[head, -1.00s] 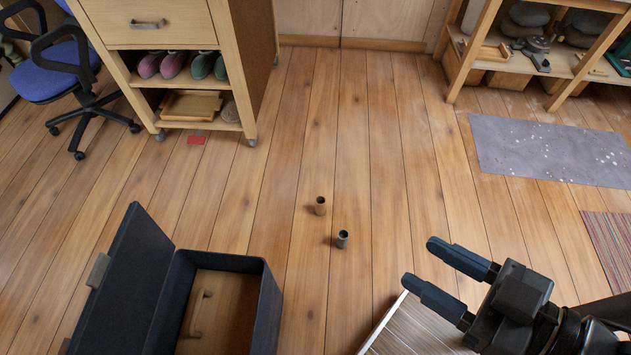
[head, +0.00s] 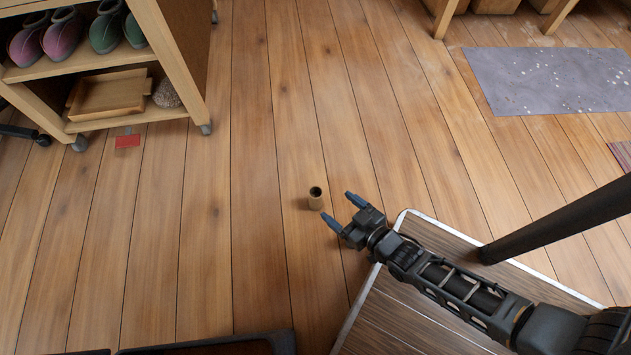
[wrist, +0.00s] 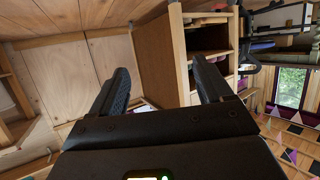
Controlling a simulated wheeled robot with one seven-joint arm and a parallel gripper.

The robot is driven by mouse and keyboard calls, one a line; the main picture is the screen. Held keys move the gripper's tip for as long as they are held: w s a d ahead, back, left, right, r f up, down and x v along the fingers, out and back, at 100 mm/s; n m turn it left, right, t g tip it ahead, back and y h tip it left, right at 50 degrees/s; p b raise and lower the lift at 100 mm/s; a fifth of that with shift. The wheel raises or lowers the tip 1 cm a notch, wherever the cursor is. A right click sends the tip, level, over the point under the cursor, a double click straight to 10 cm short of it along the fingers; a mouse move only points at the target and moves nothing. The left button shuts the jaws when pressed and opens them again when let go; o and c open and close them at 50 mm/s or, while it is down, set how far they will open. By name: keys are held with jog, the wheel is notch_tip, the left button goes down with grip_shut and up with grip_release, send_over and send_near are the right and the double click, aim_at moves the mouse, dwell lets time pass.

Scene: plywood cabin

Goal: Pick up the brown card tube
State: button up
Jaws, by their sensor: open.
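A brown card tube (head: 315,199) stands upright on the plank floor near the middle of the head view, its dark hollow top showing. My gripper (head: 338,207) is open, with its two fingertips just to the right of the tube in the picture. Nothing is between the fingers, and I cannot tell how high they are above the floor. In the wrist view my open gripper (wrist: 160,65) faces the cabinet and walls, and the tube does not show there. A second, greyer tube from the earlier frame is not visible now, perhaps hidden by my gripper.
A wooden shelf unit (head: 180,60) on casters holds shoes and a tray at the upper left. A red tag (head: 128,141) lies by it. A grey mat (head: 550,80) lies at the right. A dark box edge (head: 210,346) shows at the bottom. Floor left of the tube is clear.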

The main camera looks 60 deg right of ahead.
jog(key=m+g+h+b, duration=0.1)
jog(key=m+h+b, duration=0.1)
jog(key=b, duration=0.7)
send_near(318, 196)
jog(key=x, duration=0.4)
jog(key=shift+w+d+f, duration=0.15)
jog(key=shift+w+d, duration=0.25)
jog(key=shift+d, duration=0.1)
jog(key=shift+y, duration=0.3)
jog(key=b+x, duration=0.3)
jog(key=x, duration=0.3)
jog(key=shift+w+d+f, duration=0.1)
jog(key=shift+w+f, duration=0.15)
jog(key=shift+w, duration=0.05)
jog(key=shift+r, duration=0.1)
jog(key=c, duration=1.3)
